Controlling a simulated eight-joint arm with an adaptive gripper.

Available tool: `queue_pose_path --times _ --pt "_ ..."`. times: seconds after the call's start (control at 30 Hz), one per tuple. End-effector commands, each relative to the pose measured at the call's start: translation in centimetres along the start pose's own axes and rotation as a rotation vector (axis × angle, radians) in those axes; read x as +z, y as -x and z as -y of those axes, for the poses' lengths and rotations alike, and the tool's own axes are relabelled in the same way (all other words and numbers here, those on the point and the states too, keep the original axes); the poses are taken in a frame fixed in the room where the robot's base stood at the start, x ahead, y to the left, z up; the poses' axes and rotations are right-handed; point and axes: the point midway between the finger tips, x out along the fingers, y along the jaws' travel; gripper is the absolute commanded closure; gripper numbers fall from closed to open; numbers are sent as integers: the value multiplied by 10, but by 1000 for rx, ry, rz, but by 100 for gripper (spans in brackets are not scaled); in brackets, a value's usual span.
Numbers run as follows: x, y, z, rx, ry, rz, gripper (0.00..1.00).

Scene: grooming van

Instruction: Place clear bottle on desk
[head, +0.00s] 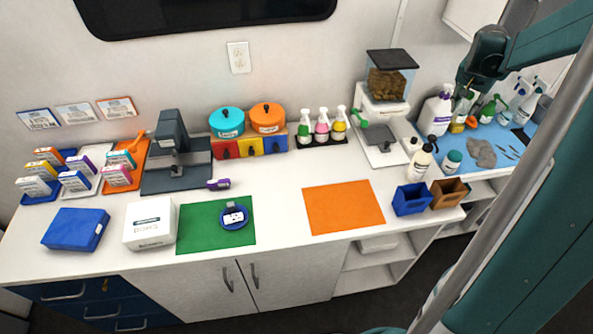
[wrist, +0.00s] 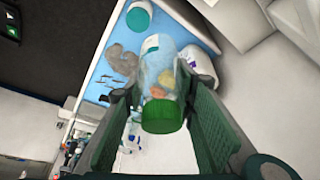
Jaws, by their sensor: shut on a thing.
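A clear bottle (wrist: 160,70) with a green cap (wrist: 162,116) and a pale label is between the two fingers of my gripper (wrist: 158,95) in the wrist view. My gripper is shut on it, with the cap end towards the camera. In the head view my gripper (head: 468,86) is at the upper right, over the blue mat (head: 462,138) at the back right corner. The bottle is hard to make out there among the other bottles. Whether its base touches the mat cannot be told. The white desk (head: 275,180) runs across the head view.
A green mat (head: 188,238) with a round blue item and a bare orange mat (head: 343,206) lie on the desk. Blue (head: 412,199) and brown (head: 448,193) bins stand at its right. A pump bottle (head: 421,160) and a scale (head: 383,140) stand behind. Clear desk lies between the mats.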

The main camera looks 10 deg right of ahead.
Motion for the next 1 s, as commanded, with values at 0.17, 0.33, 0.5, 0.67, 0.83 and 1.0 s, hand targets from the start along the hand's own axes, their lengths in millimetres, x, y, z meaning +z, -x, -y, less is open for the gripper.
queue_pose_path --times 0.17,0.33,0.5,0.67,0.83,1.0 --pt "1 40 26 -24 57 0 86" --pt "2 84 53 -50 120 0 86" --pt "6 136 82 -81 193 0 86" --pt "21 181 116 -115 277 -1 86" --pt "48 206 158 -152 365 0 86" --pt "77 229 197 -186 451 0 86"
